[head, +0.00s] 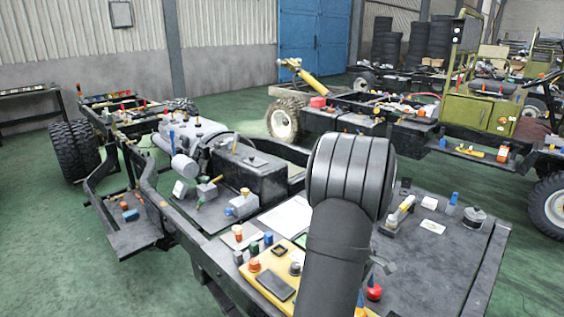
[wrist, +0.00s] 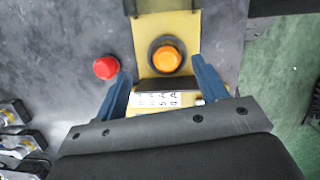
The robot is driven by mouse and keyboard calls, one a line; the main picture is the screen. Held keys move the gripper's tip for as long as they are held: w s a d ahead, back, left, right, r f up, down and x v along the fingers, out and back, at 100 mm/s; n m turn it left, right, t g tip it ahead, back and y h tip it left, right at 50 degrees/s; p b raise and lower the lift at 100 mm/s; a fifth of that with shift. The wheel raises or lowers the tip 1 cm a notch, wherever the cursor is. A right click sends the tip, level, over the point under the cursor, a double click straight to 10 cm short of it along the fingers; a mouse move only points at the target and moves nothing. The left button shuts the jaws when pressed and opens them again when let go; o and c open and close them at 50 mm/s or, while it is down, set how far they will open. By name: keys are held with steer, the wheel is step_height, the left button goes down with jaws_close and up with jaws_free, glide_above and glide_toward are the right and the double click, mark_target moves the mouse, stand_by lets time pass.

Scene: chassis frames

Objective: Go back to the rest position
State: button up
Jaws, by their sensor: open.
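My gripper (wrist: 160,68) shows in the wrist view with its two blue fingers spread apart and nothing held between them. An orange round button (wrist: 167,59) in a dark ring lies beyond and between the fingertips, on a yellow plate (wrist: 168,23). A dark block and a white label with print are nearer the palm, between the fingers. In the head view my thick dark grey arm stands in front of the chassis deck and hides most of my gripper.
A red button (wrist: 106,67) lies left of the fingers; a red knob (head: 374,291) stands right of my arm in the head view. A yellow panel (head: 272,303) and a black box (head: 250,176) crowd the chassis. Green floor (head: 50,245) is free at left.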

steer(key=d+n, duration=0.1)
steer(key=d, duration=0.2)
steer(key=s+d+n, duration=0.1)
steer(key=d, duration=0.2)
steer(key=s+d+f+n, duration=0.1)
steer(key=d+n, duration=0.1)
steer(key=d, duration=0.1)
steer(key=shift+s+t+h, duration=0.15)
steer(key=shift+t+h, duration=0.25)
steer(key=s+d+n+t, duration=0.1)
steer(key=s+d+n, duration=0.4)
steer(key=d, duration=0.6)
steer(key=w+a+f, duration=0.1)
steer(key=w, duration=0.1)
steer(key=w+a+f, duration=0.1)
steer(key=w+f, duration=0.1)
steer(key=w, duration=0.1)
steer(key=w+a+f, duration=0.1)
steer(key=w+f, duration=0.1)
steer(key=w, duration=0.1)
steer(key=shift+w+a+f, duration=0.2)
steer(key=shift+a+f, duration=0.05)
steer(key=shift+a, duration=0.1)
